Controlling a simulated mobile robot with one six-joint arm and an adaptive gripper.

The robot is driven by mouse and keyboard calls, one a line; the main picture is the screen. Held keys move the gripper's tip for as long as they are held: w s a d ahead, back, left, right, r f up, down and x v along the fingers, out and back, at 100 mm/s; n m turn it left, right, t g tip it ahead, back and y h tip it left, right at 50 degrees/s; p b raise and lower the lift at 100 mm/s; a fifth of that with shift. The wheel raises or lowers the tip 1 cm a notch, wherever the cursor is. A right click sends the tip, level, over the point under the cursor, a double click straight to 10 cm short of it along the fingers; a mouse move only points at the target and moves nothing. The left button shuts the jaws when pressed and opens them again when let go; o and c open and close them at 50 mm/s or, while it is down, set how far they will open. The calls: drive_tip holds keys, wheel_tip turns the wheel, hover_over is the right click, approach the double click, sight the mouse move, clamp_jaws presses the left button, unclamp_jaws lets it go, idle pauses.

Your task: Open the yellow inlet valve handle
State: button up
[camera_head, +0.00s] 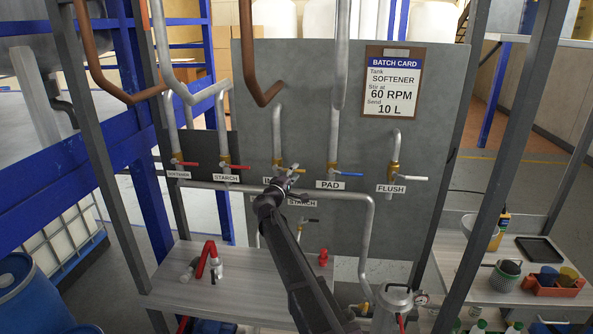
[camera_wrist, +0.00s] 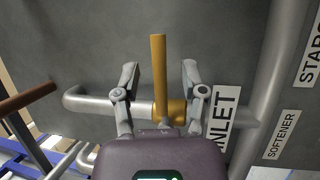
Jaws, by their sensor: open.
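The yellow inlet valve handle (camera_wrist: 159,72) points up in the wrist view, crosswise to its grey pipe (camera_wrist: 84,103). It sits on a brass valve body (camera_wrist: 177,108) beside the INLET label (camera_wrist: 222,118). My gripper (camera_wrist: 160,76) is open, with one finger on each side of the handle and a visible gap on both sides. In the head view, my gripper (camera_head: 282,182) is in front of the inlet valve on the grey panel. It hides part of the label there, and only a small bit of the handle (camera_head: 297,170) shows.
Neighbouring valves are starch (camera_head: 225,164) with a red handle, pad (camera_head: 331,172) with a blue one and flush (camera_head: 393,175) with a white one. A batch card (camera_head: 392,82) hangs at upper right. A grey bench (camera_head: 215,290) holds loose fittings below the panel.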

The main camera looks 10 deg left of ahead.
drive_tip(key=shift+w+d+r, duration=0.1)
drive_tip(key=shift+w+d, duration=0.2)
drive_tip(key=shift+w, duration=0.3)
clamp_jaws()
